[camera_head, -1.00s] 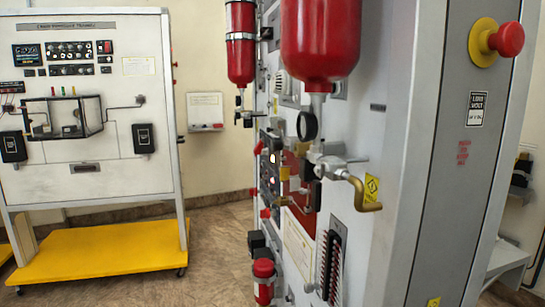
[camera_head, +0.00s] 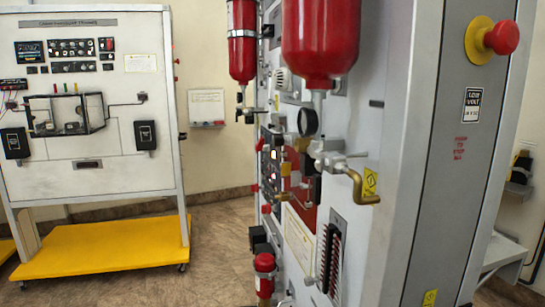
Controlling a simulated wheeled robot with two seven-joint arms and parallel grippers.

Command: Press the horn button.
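No button that I can surely tell as the horn button shows in the head view. A red mushroom button on a yellow collar (camera_head: 492,40) sits high on the grey end face of the near panel at the upper right. Small lit and dark controls (camera_head: 270,165) show at a steep angle on the panel's front, too small to tell apart. Neither of my grippers is in view.
The near trainer panel (camera_head: 395,130) fills the right, with red cylinders (camera_head: 320,45), a brass pipe (camera_head: 362,188) and a gauge (camera_head: 307,122) jutting out. A second trainer (camera_head: 90,185) on a yellow base (camera_head: 100,248) stands left. Bare floor (camera_head: 215,235) lies between them.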

